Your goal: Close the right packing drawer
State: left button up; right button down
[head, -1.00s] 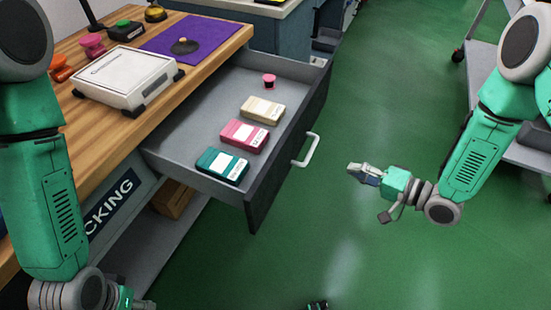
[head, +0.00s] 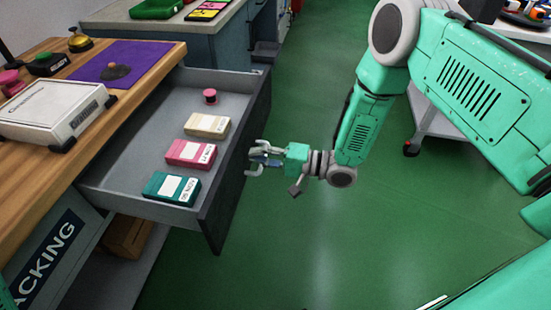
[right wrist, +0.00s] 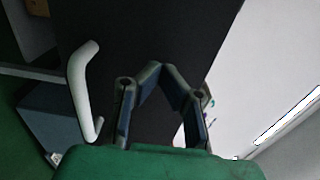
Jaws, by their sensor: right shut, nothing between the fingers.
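The packing drawer (head: 232,150) stands pulled out from the wooden bench, with its dark front facing right. Inside it lie a beige box (head: 206,124), a pink box (head: 190,153), a teal box (head: 171,188) and a small pink knob-like item (head: 210,96). My right gripper (head: 256,160) is at the outer face of the drawer front, beside the handle. In the right wrist view the fingertips (right wrist: 160,68) meet, with nothing between them, against the dark front. The pale handle (right wrist: 82,88) is left of the fingers, not gripped. I cannot tell whether the fingertips touch the front. My left gripper is out of view.
The bench top (head: 128,100) holds a white device (head: 58,112), a purple mat (head: 125,62) and a bell (head: 80,40). A shelf with a cardboard box (head: 128,237) is under the drawer. A grey cart stands behind my right arm. Green floor (head: 310,235) is clear beside the drawer.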

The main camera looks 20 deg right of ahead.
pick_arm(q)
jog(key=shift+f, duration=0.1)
pick_arm(e)
jog(key=shift+x, duration=0.8)
